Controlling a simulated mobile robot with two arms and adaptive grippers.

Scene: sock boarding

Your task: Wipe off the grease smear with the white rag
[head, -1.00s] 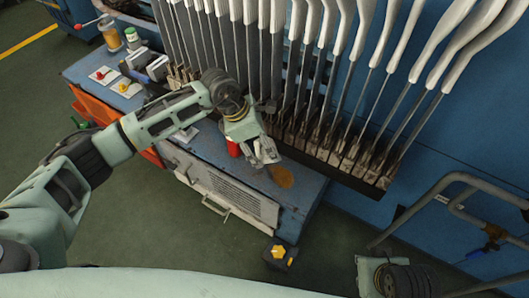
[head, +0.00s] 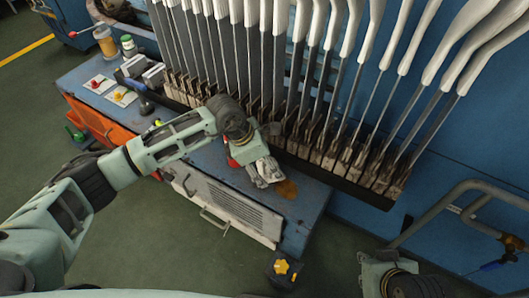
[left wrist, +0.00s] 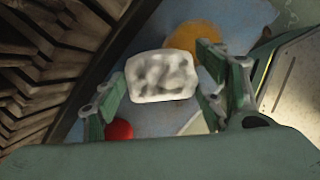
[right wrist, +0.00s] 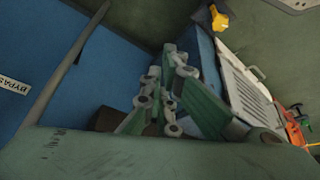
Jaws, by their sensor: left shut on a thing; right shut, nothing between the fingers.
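The grease smear is an orange-brown patch (head: 287,189) on the blue bench top, near its right end. It also shows in the left wrist view (left wrist: 194,47), just beyond the rag. My left gripper (head: 264,176) is low over the bench, beside the smear on its left. It is shut on the white rag, which has grey stains and sits between the fingers in the left wrist view (left wrist: 162,76). Whether the rag touches the bench I cannot tell. My right gripper (right wrist: 168,82) is shut and empty, away from the bench top; part of that arm shows at the bottom right (head: 385,280).
A row of white sock boards (head: 280,60) on metal stems stands along the back of the bench. A red object (head: 233,161) is beside my left gripper. Bottles (head: 106,42), small cards with knobs and tools lie at the bench's left end. A metal rail (head: 440,215) stands right.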

